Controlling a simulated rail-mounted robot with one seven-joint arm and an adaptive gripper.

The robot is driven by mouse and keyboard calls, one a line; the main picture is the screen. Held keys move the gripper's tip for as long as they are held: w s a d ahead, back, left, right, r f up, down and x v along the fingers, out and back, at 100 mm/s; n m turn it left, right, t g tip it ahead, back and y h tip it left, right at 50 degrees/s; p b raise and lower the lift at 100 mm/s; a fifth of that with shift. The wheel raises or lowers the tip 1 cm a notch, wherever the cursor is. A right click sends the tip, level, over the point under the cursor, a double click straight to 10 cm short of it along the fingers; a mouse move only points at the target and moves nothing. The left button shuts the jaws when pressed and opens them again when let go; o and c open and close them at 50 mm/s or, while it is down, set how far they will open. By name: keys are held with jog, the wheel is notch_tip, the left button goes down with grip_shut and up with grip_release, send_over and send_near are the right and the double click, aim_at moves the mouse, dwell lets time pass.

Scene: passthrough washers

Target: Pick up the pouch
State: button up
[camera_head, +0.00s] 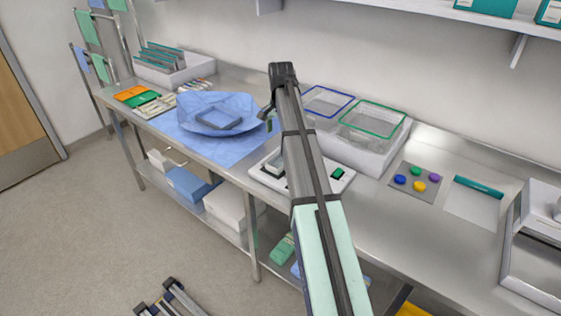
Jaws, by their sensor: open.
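My gripper (268,112) is above the steel table, just right of a blue wrap with a grey tray. It is seen from behind and the side, so its fingers are largely hidden; nothing shows clearly held. I cannot tell for certain which item is the pouch. Flat whitish packets (154,106) lie at the table's left front, beside orange and green flat pieces. Teal-edged flat items (162,56) stand in a white bin at the back left. Both groups are well left of my gripper. My arm hides part of the table's middle.
The grey tray (219,120) sits in the blue wrap (188,104). A lower shelf holds boxes. The table's right front (400,235) is clear.

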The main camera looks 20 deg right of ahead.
jog(key=p, duration=0.1)
send_over(281, 159)
jog(key=f, duration=0.6)
jog(key=shift+w+d, duration=0.1)
jog(key=shift+w, duration=0.1)
jog(key=shift+f+p, duration=1.35)
jog(key=shift+f, duration=1.3)
jog(key=c, duration=0.9)
jog(key=shift+r, duration=0.1)
jog(key=shift+c, duration=0.2)
